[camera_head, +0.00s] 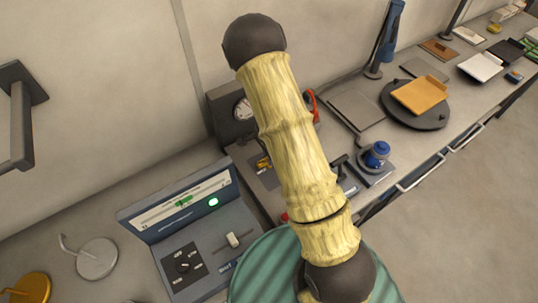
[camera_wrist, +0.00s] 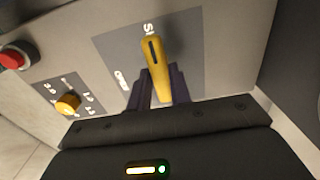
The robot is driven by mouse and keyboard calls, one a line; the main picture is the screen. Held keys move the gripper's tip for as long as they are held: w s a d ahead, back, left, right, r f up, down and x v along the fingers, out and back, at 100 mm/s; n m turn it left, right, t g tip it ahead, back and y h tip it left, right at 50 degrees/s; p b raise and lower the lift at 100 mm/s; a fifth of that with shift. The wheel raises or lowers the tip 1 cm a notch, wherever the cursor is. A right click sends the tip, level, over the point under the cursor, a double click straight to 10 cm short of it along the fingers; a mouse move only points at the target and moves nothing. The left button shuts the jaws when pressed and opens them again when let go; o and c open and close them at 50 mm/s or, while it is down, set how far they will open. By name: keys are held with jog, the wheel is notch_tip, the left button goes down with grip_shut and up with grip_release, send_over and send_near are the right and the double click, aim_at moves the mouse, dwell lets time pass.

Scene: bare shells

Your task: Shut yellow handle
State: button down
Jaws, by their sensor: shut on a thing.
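The yellow handle (camera_wrist: 155,62) is in the middle of the wrist view, on a grey label plate (camera_wrist: 112,47). Its free end points to the top of the picture, near lettering that starts with S; the word OPEN is at its left. My gripper (camera_wrist: 160,90) has its dark fingers on both sides of the handle's lower part and is shut on it. The handle's base is hidden by the fingers and gripper body. In the head view my arm covers the gripper.
In the wrist view, a yellow knob (camera_wrist: 68,104) and a red button (camera_wrist: 15,56) are left of the handle. In the head view, a console with a green light (camera_head: 213,202) stands at lower left; a blue-topped device (camera_head: 376,154) and an orange tray (camera_head: 419,95) stand on the bench right of my arm.

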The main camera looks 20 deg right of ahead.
jog(key=shift+w, duration=0.1)
jog(key=c, duration=1.3)
grip_release()
jog(key=shift+r, duration=0.15)
notch_tip(320, 180, up, 17)
jog(key=shift+r+b, duration=0.1)
jog(key=shift+b, duration=0.95)
jog(key=s+n+t, duration=0.1)
jog(key=s+n, duration=0.4)
jog(key=s+n+b, duration=0.1)
jog(key=s+n, duration=0.3)
jog(key=s, duration=0.1)
jog(key=s+n+t+b, duration=0.1)
jog(key=s+n, duration=0.3)
jog(key=n, duration=0.1)
jog(key=shift+s+d+n+t, duration=0.3)
jog(key=shift+s+d, duration=0.1)
